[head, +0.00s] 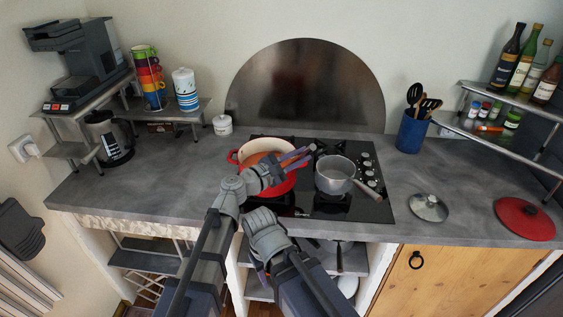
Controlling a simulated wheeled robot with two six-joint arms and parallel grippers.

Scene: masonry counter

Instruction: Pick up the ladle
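I cannot pick out a ladle for certain. A blue crock (412,134) at the back right of the counter holds several black and wooden utensils (415,93), too small to tell apart. My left gripper (306,156) reaches over the right side of the red pot (288,186) on the hob. Its two fingers look apart, with nothing visible between them. My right gripper (261,276) hangs low in front of the counter's front edge. Its fingers are mostly hidden behind my arm, so its opening does not show.
A grey saucepan (333,178) stands on the hob (370,207), right of the red pot. A glass lid (429,208) and a red lid (525,220) lie on the right counter. Racks with cups (150,75) and bottles (523,67) stand at either side. The left counter is mostly clear.

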